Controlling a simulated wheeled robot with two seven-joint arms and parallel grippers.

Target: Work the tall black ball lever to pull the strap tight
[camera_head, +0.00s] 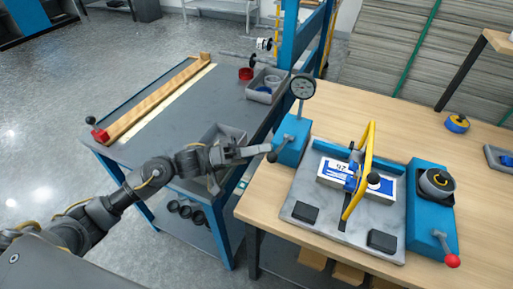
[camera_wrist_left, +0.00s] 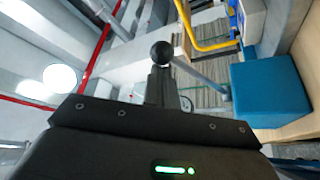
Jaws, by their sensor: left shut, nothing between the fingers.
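A white and blue pack (camera_head: 335,172) lies on the grey plate under a yellow bar (camera_head: 360,172). I cannot make out a separate strap.
A blue unit (camera_head: 425,205) with a red ball lever (camera_head: 452,261) stands at the right. A dark table (camera_head: 180,120) with a grey bin (camera_head: 222,137) lies beyond my left arm.

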